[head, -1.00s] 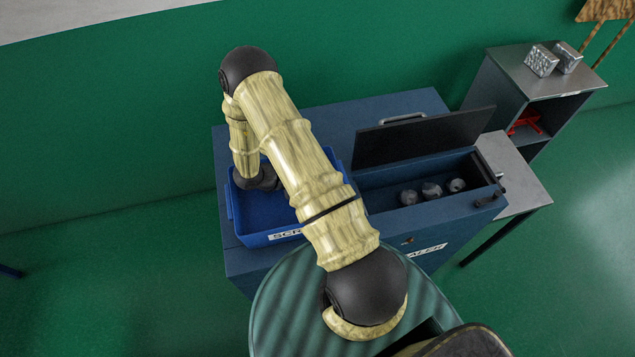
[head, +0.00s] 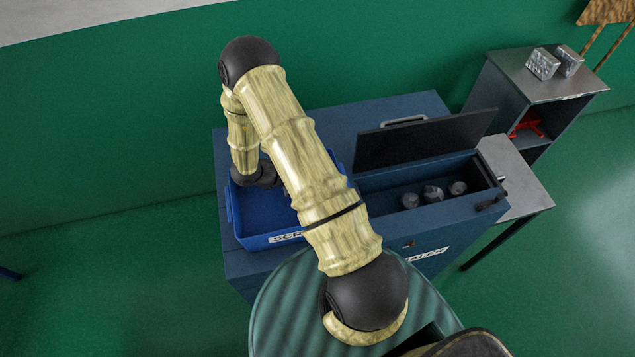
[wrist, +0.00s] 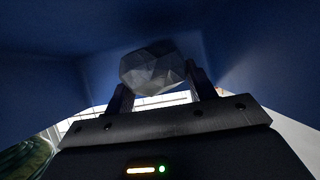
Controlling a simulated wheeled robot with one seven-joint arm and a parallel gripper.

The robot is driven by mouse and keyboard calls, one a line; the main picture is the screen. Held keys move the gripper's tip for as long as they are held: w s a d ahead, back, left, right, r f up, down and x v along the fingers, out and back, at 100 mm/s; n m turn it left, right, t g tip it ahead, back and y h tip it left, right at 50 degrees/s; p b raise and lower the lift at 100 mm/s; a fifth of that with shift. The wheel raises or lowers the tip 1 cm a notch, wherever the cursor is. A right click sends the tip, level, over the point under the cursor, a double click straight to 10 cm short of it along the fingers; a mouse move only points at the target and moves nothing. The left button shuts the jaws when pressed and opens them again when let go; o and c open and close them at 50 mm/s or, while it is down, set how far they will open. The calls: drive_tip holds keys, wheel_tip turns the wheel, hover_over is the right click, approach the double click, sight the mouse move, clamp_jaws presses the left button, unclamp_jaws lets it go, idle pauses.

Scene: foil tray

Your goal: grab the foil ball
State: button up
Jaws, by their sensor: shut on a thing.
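A grey, faceted foil ball (wrist: 152,72) sits between the two fingers of my gripper (wrist: 160,88) in the wrist view. The gripper is shut on it. Dark blue walls surround the ball and fingers there. In the head view my arm reaches down into the blue scrap bin (head: 230,212), and the fingers and held ball are hidden behind the arm and the bin's side. How far the ball is above the bin floor cannot be told.
Several grey foil balls (head: 432,194) lie in the open baler chamber right of the bin, its dark lid (head: 415,143) raised. A metal side table (head: 515,180) and a cabinet with two foil blocks (head: 543,63) stand further right.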

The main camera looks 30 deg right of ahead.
wheel_tip(320, 180, up, 8)
drive_tip(key=b, duration=0.1)
drive_tip(key=shift+f+b, duration=0.25)
drive_tip(key=shift+b, duration=0.15)
